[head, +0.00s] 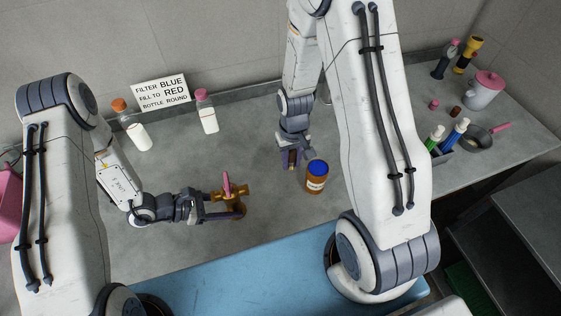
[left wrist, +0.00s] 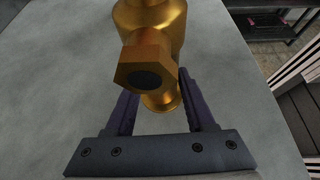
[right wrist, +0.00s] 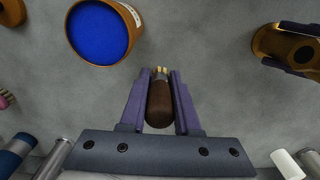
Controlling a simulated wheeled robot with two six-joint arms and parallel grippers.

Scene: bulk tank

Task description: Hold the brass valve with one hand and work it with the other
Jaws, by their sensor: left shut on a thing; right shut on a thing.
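The brass valve (head: 238,193) with a pink lever (head: 227,184) is in the left-middle of the counter in the head view. My left gripper (head: 224,206) is shut on it from the left. The left wrist view shows the valve's brass body (left wrist: 160,35) and a hexagonal end between the fingers. My right gripper (head: 292,160) is right of the valve and apart from it. In the right wrist view it is shut on a small brown-handled thing (right wrist: 160,105) with a brass-coloured, bristle-like tip. The valve's underside is hidden.
A brown jar with a blue lid (head: 317,168) stands just right of my right gripper. Two bottles, orange-capped (head: 138,135) and pink-capped (head: 207,115), stand by a sign (head: 161,92) at the back. A pan (head: 478,138) and pink-lidded canister (head: 482,94) are at right.

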